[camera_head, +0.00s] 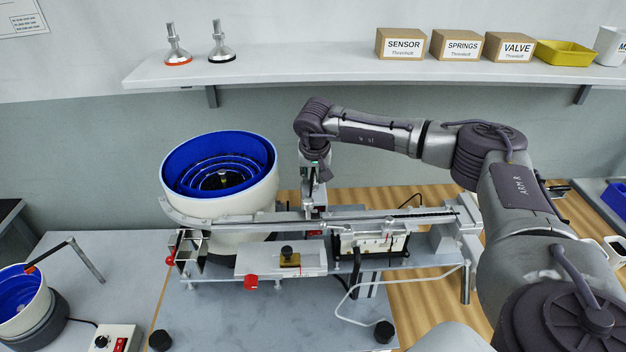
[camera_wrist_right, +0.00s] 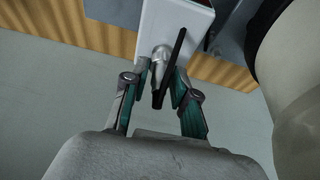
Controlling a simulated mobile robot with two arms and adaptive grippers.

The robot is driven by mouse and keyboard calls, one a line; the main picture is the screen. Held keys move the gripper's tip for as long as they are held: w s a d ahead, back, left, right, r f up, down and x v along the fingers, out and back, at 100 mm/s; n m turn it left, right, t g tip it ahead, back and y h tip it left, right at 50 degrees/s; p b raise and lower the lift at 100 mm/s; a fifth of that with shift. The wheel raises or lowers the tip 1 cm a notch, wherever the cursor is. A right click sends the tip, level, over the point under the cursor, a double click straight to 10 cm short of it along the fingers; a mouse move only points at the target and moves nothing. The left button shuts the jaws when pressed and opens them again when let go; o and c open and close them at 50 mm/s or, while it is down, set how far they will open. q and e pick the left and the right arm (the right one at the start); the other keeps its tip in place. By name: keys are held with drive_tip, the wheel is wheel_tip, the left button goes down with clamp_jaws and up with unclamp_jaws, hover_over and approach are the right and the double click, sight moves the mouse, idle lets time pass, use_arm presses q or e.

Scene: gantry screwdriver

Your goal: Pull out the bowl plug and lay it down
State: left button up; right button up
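My right gripper (camera_head: 316,200) hangs down from its arm behind the rail, just right of the large blue-lined bowl (camera_head: 262,200). The gripper's tip is mostly hidden in the head view. In the right wrist view its two teal-padded fingers (camera_wrist_right: 161,80) stand on either side of the bowl plug (camera_wrist_right: 160,62), a short grey plug with a dark end at a white box (camera_wrist_right: 178,18). A narrow gap seems to show beside the plug, so the fingers look open around it. A black strip, perhaps the cable, crosses beside the plug. My left gripper is not in view.
The metal rail (camera_head: 380,217) and its mounts stand in front of the gripper. A shelf (camera_head: 300,72) with boxes runs behind. The grey table (camera_head: 230,325) has bare room at the front. A smaller blue-lined bowl (camera_head: 42,302) and a control box (camera_head: 115,338) stand at left.

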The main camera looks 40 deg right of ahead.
sight(314, 172)
clamp_jaws()
drive_tip(key=shift+r, duration=0.3)
idle(0.3)
drive_tip(key=shift+r+p, duration=1.5)
drive_tip(key=shift+r, duration=0.3)
